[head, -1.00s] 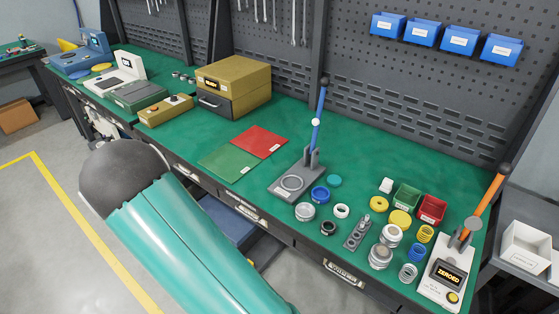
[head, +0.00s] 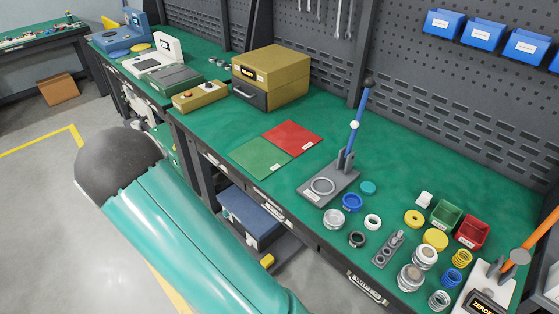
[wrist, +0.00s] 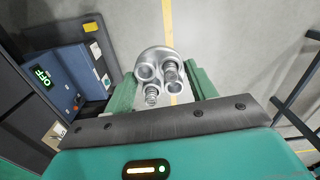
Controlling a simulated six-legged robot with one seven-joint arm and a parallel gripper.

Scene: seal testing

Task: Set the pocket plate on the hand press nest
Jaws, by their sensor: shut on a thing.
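In the wrist view the pocket plate (wrist: 157,57) is a round silver metal plate with several cups, some with coiled springs inside. My gripper (wrist: 160,88) is shut on it, its green fingers on either side, above the grey floor. In the head view the hand press (head: 357,120) has a blue lever standing up with a dark knob. Its nest (head: 322,186) is a pale ring on a grey base and looks empty. My gripper and the plate do not show in the head view, so the plate is apart from the nest.
Green (head: 258,158) and red mats (head: 293,137) lie left of the press. A blue ring (head: 351,202), a silver ring (head: 333,219) and a dark ring (head: 357,240) sit close in front and right. Wall and bench edge bound the space. A blue box (head: 250,215) stands below the bench.

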